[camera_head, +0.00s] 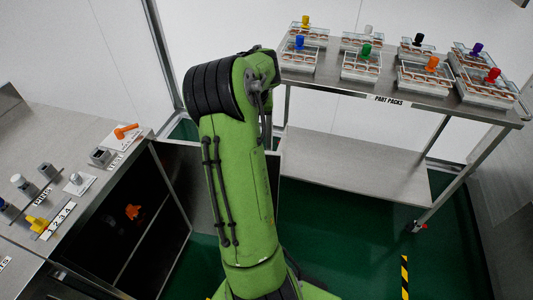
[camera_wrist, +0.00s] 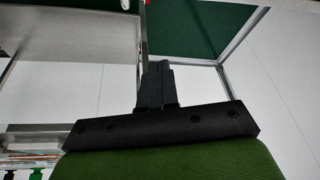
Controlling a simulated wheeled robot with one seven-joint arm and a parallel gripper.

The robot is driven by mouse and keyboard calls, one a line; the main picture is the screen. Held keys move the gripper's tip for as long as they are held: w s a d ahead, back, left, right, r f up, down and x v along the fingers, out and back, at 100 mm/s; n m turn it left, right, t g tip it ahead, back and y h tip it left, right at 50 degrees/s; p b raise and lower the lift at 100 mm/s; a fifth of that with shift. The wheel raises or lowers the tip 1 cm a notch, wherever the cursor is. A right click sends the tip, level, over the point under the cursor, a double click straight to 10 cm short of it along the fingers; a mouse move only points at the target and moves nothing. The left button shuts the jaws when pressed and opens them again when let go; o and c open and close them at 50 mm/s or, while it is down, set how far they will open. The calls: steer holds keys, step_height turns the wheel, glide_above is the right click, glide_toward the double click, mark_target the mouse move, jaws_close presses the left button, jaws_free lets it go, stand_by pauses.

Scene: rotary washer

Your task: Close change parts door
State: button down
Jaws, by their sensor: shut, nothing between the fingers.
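A grey door panel (camera_head: 202,180) stands out from the right end of the steel bench at left, partly hidden behind my green arm. It appears to be open. The dark cabinet opening (camera_head: 112,228) lies to its left, with an orange thing (camera_head: 132,212) showing in it. My gripper (camera_wrist: 157,67) shows in the wrist view with its black fingers together and nothing between them. In the head view it is hidden behind my arm. I cannot tell its exact distance from the door, and no contact with it is visible.
A steel table (camera_head: 350,88) labelled part packs holds several clear packs with coloured knobs, with a lower shelf (camera_head: 350,170) beneath. The bench top (camera_head: 85,205) carries an orange handle (camera_head: 126,131) and small fixtures.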

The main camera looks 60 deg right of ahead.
steer(key=s+d+f+b, duration=0.1)
steer(key=f+b, duration=0.1)
steer(key=f, duration=0.4)
steer(key=s+d+f+b, duration=0.2)
steer(key=f, duration=0.5)
steer(key=shift+f+g, duration=0.3)
steer(key=shift+g, duration=0.1)
steer(key=shift+a, duration=0.1)
